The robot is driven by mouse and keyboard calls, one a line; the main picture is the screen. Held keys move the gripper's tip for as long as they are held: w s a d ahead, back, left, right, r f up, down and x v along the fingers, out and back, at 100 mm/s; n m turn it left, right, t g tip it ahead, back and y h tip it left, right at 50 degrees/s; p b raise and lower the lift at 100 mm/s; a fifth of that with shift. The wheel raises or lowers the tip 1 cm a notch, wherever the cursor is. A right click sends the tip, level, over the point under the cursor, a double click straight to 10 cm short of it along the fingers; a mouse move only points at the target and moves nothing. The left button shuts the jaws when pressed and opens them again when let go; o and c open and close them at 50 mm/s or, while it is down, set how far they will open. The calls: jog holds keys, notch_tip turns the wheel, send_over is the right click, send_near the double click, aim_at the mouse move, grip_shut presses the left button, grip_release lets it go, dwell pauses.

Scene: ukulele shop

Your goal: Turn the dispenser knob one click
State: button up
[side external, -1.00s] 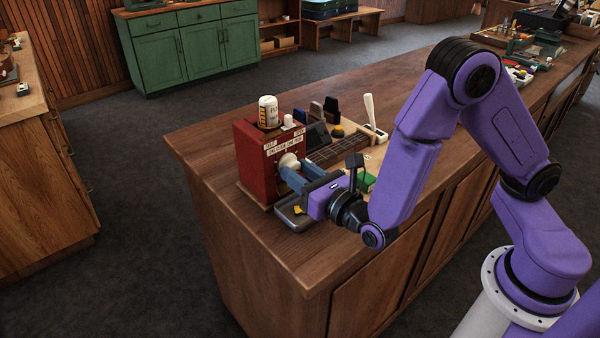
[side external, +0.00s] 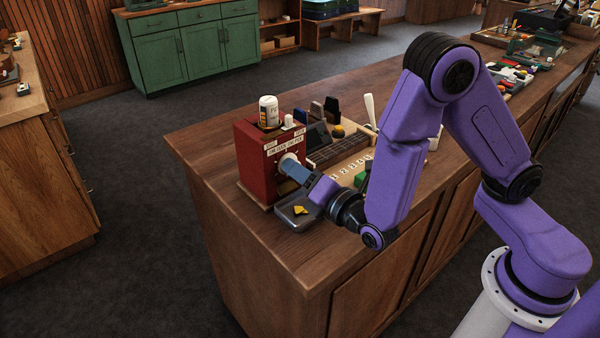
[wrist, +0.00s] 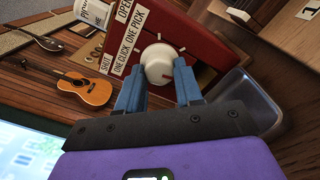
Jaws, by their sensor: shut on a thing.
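The dispenser is a red box (side external: 256,172) near the left end of the wooden counter, with labels on its front reading "OPEN", "SHUT" and "ONE CLICK ONE PICK". In the side view the fingers (side external: 290,168) hide part of the knob.
A white bottle (side external: 268,110) stands on top of the dispenser. To the right are a fretted neck in a wooden frame (side external: 340,150), dark upright blocks and a white-handled item (side external: 370,110). The counter's near left corner (side external: 225,190) is clear.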

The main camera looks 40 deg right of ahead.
jog(key=shift+m, duration=0.8)
jog(key=o, duration=1)
jog(key=shift+o, duration=0.2)
jog(key=s, duration=1.7)
jog(key=shift+s, duration=0.25)
